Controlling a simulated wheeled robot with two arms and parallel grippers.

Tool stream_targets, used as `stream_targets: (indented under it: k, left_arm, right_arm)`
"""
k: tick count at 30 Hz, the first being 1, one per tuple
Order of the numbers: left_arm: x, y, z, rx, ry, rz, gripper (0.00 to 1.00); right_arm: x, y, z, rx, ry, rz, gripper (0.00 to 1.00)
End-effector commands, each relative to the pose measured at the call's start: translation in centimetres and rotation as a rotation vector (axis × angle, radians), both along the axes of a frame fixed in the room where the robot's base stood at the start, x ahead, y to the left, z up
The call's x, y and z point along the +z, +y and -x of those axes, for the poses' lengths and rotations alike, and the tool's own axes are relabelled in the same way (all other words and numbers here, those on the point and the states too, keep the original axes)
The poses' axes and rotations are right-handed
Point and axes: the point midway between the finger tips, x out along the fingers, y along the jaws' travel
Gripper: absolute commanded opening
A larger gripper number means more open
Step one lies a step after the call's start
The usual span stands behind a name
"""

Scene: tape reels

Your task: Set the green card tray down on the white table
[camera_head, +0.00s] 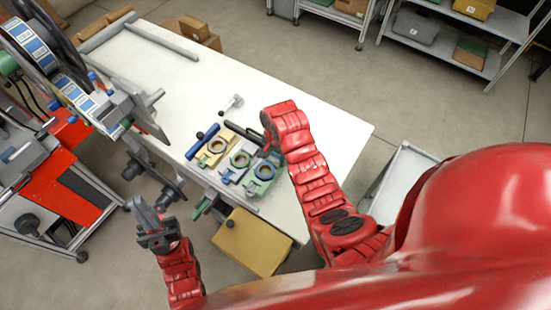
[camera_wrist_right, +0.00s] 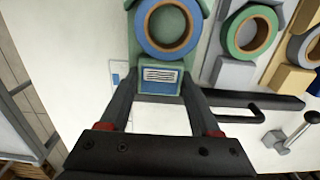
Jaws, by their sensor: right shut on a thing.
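The green card tray (camera_head: 257,187) carries a roll of tape with a blue outer ring and a blue card with a printed white label. It is at the right end of a row of similar trays on or just above the white table (camera_head: 230,85). In the right wrist view, the green card tray (camera_wrist_right: 185,55) is between the fingers of my right gripper (camera_wrist_right: 158,88), which is shut on its card end. I cannot tell whether its underside touches the table. My left gripper (camera_head: 147,218) is empty, off the table's front edge; its opening is unclear.
A grey tray with a green roll (camera_head: 238,160) and a tan tray (camera_head: 215,146) stand close beside the green one. A dark bar with a handle (camera_wrist_right: 255,103) lies near my right fingers. A reel machine (camera_head: 65,90) stands left.

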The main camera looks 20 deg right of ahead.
Motion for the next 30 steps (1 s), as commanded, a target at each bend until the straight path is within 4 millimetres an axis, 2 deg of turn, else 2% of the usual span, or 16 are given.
stream_targets:
  k: [1,6,18,19,23,24,30]
  left_arm:
    - [0.9,0.0,0.0,0.000,0.000,0.000,0.00]
    - [1.8,0.0,0.0,0.000,0.000,0.000,0.00]
    - [1.4,0.0,0.0,0.000,0.000,0.000,0.00]
    - [1.5,0.0,0.0,0.000,0.000,0.000,0.00]
    - [1.5,0.0,0.0,0.000,0.000,0.000,0.00]
    - [1.5,0.0,0.0,0.000,0.000,0.000,0.00]
    - [1.5,0.0,0.0,0.000,0.000,0.000,0.00]
  right_arm:
    - [-0.2,0.0,0.2,-0.001,0.005,0.001,0.00]
    - [-2.0,-0.1,0.2,-0.003,0.005,0.001,0.00]
    - [-3.0,0.0,0.0,-0.002,-0.001,0.001,0.00]
    - [-2.9,0.0,0.0,-0.002,-0.001,0.001,0.67]
    - [-2.8,0.0,0.0,-0.002,-0.001,0.002,0.91]
    - [-2.8,0.0,0.0,-0.002,-0.001,0.002,0.94]
    - [-2.8,0.0,0.0,-0.002,0.000,0.002,0.94]
